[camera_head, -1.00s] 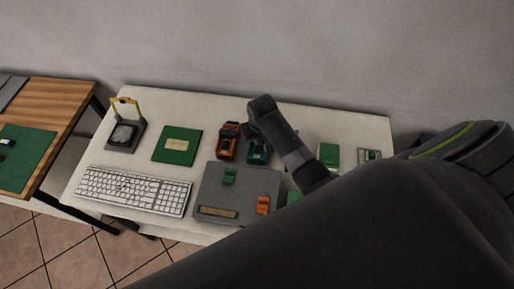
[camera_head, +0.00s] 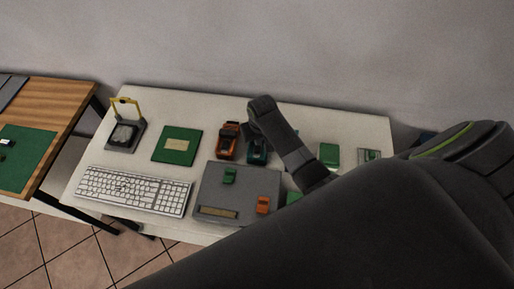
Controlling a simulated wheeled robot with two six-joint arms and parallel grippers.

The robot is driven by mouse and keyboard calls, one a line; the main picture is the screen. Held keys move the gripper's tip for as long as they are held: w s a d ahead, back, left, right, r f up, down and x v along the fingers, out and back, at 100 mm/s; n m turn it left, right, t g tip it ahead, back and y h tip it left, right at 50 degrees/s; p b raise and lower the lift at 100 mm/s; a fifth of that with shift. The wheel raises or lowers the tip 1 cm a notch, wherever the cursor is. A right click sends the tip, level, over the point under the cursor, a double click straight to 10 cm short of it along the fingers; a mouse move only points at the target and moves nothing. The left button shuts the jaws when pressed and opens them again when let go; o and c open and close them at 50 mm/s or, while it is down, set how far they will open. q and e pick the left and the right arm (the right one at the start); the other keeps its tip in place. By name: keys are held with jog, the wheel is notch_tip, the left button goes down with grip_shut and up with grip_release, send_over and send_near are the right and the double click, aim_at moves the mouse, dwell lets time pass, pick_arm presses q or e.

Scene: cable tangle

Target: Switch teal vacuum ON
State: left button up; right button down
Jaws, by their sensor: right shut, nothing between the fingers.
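The teal vacuum (camera_head: 257,154) is a small dark teal device on the white table, right of a similar orange device. My right arm reaches in from the right, and its end, with the right gripper (camera_head: 257,128), is over the back of the teal vacuum. The gripper is shut with nothing held. The wrist hides part of the vacuum, and I cannot tell whether the fingers touch it. Its switch is too small to make out. My left gripper is not in view.
The orange device (camera_head: 228,141) stands close on the left. In front lies a grey panel (camera_head: 245,190) with a green block and an orange block. A keyboard (camera_head: 132,191), a green board (camera_head: 177,139) and a yellow-framed device (camera_head: 125,136) are further left. A green box (camera_head: 329,154) is right.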

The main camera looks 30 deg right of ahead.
jog(key=shift+f+b, duration=0.5)
jog(key=shift+f, duration=0.45)
dwell(0.5)
notch_tip(320, 180, up, 2)
jog(key=shift+r+p, duration=0.25)
jog(key=shift+p, duration=1)
jog(key=shift+r, duration=2.3)
jog(key=shift+s, duration=0.1)
